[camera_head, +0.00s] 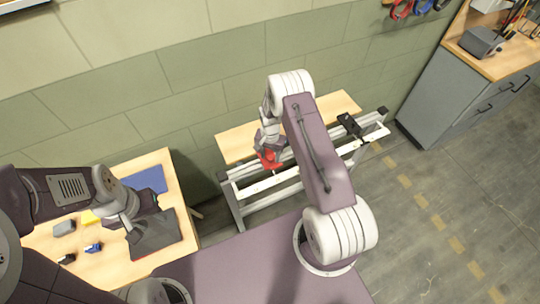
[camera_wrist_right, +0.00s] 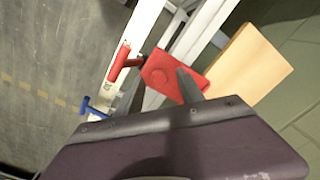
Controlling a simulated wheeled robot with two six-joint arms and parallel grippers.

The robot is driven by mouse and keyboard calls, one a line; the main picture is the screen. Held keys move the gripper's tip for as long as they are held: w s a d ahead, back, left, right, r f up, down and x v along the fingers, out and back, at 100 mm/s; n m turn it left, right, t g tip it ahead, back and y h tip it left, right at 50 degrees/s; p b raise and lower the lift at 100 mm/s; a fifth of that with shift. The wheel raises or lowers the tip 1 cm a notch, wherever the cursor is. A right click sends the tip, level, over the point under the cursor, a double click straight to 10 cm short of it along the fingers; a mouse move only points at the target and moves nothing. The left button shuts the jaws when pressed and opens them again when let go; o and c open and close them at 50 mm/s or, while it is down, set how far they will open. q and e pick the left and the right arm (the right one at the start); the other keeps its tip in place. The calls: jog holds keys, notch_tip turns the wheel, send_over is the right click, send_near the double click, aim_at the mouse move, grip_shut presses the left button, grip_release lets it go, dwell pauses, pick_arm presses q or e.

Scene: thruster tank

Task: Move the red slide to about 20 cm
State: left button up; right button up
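The red slide (camera_head: 268,159) sits on a pale metal rail (camera_head: 262,185) at its left part. In the right wrist view the slide (camera_wrist_right: 160,74) is a flat red block with a round boss and a red T-shaped handle (camera_wrist_right: 122,62) on its left side. My right gripper (camera_head: 269,143) is over the slide. In the right wrist view its two fingers (camera_wrist_right: 162,90) are apart, and the right fingertip overlaps the red block; contact cannot be told. My left gripper (camera_head: 138,208) hangs over the small wooden table at the left; its fingertips are unclear.
A black block (camera_head: 350,125) sits towards the rail's right end. A wooden board (camera_head: 237,143) lies behind the rail. A blue handle (camera_wrist_right: 93,109) shows by the rail. Floor right is free.

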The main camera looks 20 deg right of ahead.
aim_at(270, 158)
jog(key=shift+r, duration=0.3)
notch_tip(270, 158, up, 8)
jog(key=b, duration=0.2)
jog(key=shift+r, duration=0.2)
jog(key=shift+s, duration=0.1)
